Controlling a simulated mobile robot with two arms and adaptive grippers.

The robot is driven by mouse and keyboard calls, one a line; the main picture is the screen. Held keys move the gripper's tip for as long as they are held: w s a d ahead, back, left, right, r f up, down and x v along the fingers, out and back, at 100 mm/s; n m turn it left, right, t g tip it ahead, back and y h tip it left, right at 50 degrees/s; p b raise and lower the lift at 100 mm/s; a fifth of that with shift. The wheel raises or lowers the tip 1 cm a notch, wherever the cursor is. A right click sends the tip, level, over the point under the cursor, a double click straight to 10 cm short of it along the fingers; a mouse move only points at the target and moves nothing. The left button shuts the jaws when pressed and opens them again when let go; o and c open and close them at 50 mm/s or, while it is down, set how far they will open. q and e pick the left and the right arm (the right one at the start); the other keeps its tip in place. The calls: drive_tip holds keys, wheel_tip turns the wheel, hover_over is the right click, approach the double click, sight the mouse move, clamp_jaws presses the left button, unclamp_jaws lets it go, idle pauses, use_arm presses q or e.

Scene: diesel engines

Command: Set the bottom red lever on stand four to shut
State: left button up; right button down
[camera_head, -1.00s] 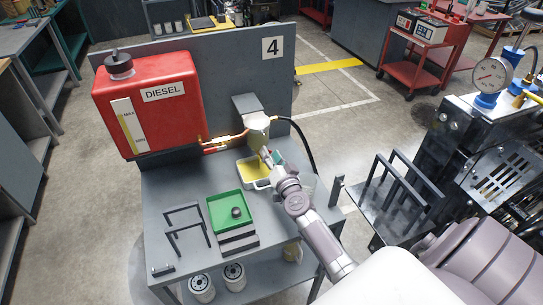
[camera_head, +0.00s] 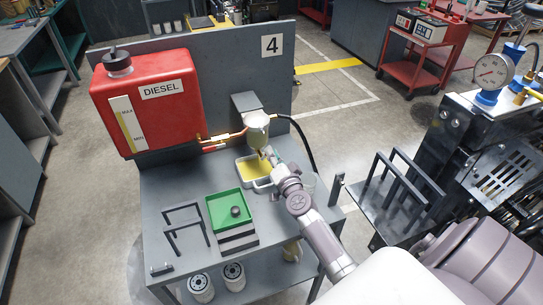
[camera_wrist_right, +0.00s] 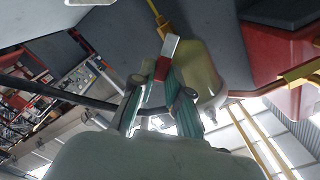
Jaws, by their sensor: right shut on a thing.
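Stand four carries a number sign (camera_head: 272,46), a red diesel tank (camera_head: 150,98) and a pale fuel filter with a bowl (camera_head: 257,128). My right gripper (camera_head: 267,154) is just below the filter bowl. In the right wrist view, its teal fingers (camera_wrist_right: 160,90) are closed around a small red lever with a bare metal end (camera_wrist_right: 167,58), beside the filter bowl (camera_wrist_right: 200,72). The lever is mostly hidden by my gripper in the head view. Another red lever (camera_head: 213,148) sits by the copper pipe near the tank. My left gripper is not in view.
A white tray with yellow inside (camera_head: 246,173) stands under the filter. A green tray (camera_head: 222,207) and dark brackets (camera_head: 186,226) are on the bench. A black hose (camera_head: 306,145) hangs right of the filter. An engine (camera_head: 470,150) stands at the right.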

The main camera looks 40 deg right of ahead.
drive_tip(key=shift+s+d+f+m+b, duration=0.15)
drive_tip(key=shift+f+m+b, duration=0.3)
drive_tip(key=shift+m, duration=0.9)
drive_tip(key=shift+w+d+f+m+b, duration=0.1)
drive_tip(key=shift+f+m+b, duration=0.3)
drive_tip(key=shift+m, duration=0.9)
drive_tip(key=shift+s+d+f+m+b, duration=0.25)
drive_tip(key=shift+m+b, duration=0.35)
drive_tip(key=shift+m, duration=0.75)
drive_tip(key=shift+w+a+f, duration=0.1)
drive_tip(key=shift+w+a, duration=0.05)
drive_tip(key=shift+w, duration=0.05)
drive_tip(key=c, duration=1.1)
unclamp_jaws()
drive_tip(key=shift+c, duration=0.2)
drive_tip(key=v, duration=1.2)
drive_tip(key=shift+s+f, duration=0.1)
